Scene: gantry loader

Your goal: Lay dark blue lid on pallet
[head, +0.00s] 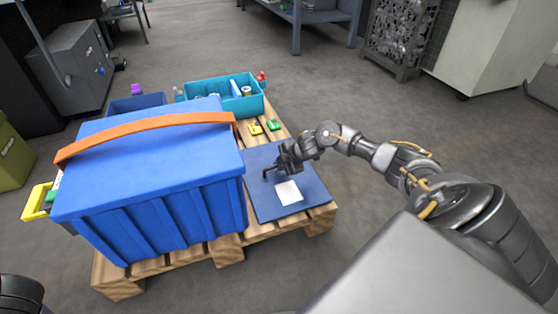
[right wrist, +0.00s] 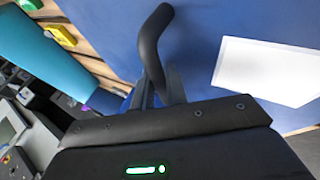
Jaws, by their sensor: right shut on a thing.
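The dark blue lid (head: 262,196) is a flat square panel with a white label (head: 288,192) on it. It lies flat over the right part of the wooden pallet (head: 321,217), beside the big blue crate. I cannot tell whether it touches the slats or hangs just above them. My right gripper (head: 279,167) is over the lid, shut on its dark handle. In the right wrist view the bent black handle (right wrist: 150,48) stands between the fingers (right wrist: 160,92), with the blue lid (right wrist: 210,30) behind. My left gripper is not in view.
A blue crate (head: 150,165) with an orange strap (head: 150,132) fills the pallet's left side. A teal bin (head: 250,104) with bottles stands behind. Yellow (head: 255,128) and green (head: 273,125) small items lie on the slats behind the lid.

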